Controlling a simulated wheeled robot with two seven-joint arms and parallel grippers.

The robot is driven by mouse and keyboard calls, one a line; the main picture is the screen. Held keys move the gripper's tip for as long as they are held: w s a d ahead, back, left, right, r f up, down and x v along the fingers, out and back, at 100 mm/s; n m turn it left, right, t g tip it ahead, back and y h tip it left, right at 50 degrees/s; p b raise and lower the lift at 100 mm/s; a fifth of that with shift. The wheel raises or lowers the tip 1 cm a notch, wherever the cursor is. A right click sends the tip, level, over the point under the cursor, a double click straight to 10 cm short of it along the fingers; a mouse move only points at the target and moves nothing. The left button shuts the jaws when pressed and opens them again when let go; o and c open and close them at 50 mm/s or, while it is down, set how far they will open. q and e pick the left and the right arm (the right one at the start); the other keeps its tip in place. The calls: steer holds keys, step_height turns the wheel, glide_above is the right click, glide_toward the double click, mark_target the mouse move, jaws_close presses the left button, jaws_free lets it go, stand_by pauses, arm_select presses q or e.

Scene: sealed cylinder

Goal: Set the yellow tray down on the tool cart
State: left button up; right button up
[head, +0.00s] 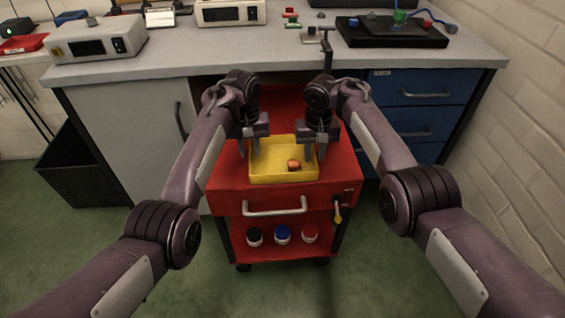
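The yellow tray (284,179) is at the red tool cart's top (228,178), near its front edge, and looks level. It appears to rest on the cart, though its underside is hidden. A small orange-red piece (293,165) lies inside it. My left gripper (249,152) is at the tray's left wall, its fingers apart, one on each side of the wall. My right gripper (316,152) is at the right wall in the same way, fingers apart. Neither seems to pinch the wall. The tray's far corners are partly hidden by the grippers.
A grey workbench (200,62) stands behind, with instruments (97,40) and a black board (392,34) on it. Blue drawers (420,92) are at the right. The cart's lower shelf holds jars (282,234). A black bin (80,170) stands at the left.

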steer(key=shift+r, duration=0.2)
arm_select(q)
step_height(320, 180, up, 11)
steer(key=shift+f, duration=0.2)
arm_select(e)
step_height(320, 180, up, 12)
steer(key=shift+f, duration=0.2)
stand_by(0.4)
